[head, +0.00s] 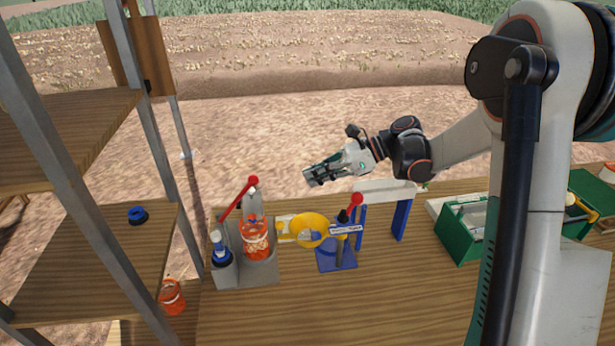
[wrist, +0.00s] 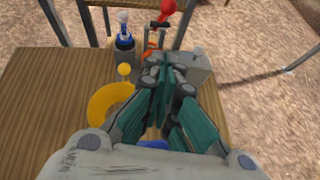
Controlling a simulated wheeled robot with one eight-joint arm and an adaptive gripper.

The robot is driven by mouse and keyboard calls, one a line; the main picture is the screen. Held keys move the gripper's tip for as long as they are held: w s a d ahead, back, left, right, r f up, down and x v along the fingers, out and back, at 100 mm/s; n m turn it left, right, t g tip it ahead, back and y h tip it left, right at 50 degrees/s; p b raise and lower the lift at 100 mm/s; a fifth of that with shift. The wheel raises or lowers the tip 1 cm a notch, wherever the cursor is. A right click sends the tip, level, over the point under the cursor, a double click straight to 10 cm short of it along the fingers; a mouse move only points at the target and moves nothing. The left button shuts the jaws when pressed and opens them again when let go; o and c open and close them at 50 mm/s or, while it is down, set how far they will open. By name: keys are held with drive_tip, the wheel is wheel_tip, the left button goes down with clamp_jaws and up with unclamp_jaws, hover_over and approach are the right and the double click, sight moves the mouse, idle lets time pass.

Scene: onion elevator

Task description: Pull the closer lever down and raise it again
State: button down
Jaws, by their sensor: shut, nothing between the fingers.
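A grey machine (head: 262,272) stands on the table left of centre, also in the wrist view (wrist: 196,62). Its red lever (head: 238,198) slants upward to a red ball, which shows at the top of the wrist view (wrist: 168,7). A jar with orange contents (head: 257,240) sits in this machine. A second lever with a red ball (head: 355,199) belongs to the blue stand (head: 337,255) to the right. I cannot tell from any label which one is the closer. My gripper (head: 311,178) is shut and empty, above and behind the stations, apart from both levers. Its fingers show in the wrist view (wrist: 172,80).
A yellow bowl (head: 313,230) sits between the stations, near the fingers in the wrist view (wrist: 100,105). A blue-and-white item (head: 220,250) stands at the grey machine's left. Wooden shelves with metal posts (head: 150,140) rise at left. A green crate (head: 460,240) stands at right.

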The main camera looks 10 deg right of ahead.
drive_tip(key=w+a+f+b, duration=0.2)
drive_tip(key=a, duration=0.8)
drive_tip(key=shift+a+f+b, duration=0.25)
drive_tip(key=shift+b, duration=0.05)
drive_tip(key=shift+w, duration=0.1)
drive_tip(key=a+r+h+p, duration=0.4)
drive_tip(key=a+r+p, duration=0.2)
drive_tip(key=a+p, duration=0.1)
drive_tip(key=shift+w+a+r+p, duration=0.2)
drive_tip(key=shift+a+p, duration=0.15)
drive_tip(key=shift+a, duration=0.55)
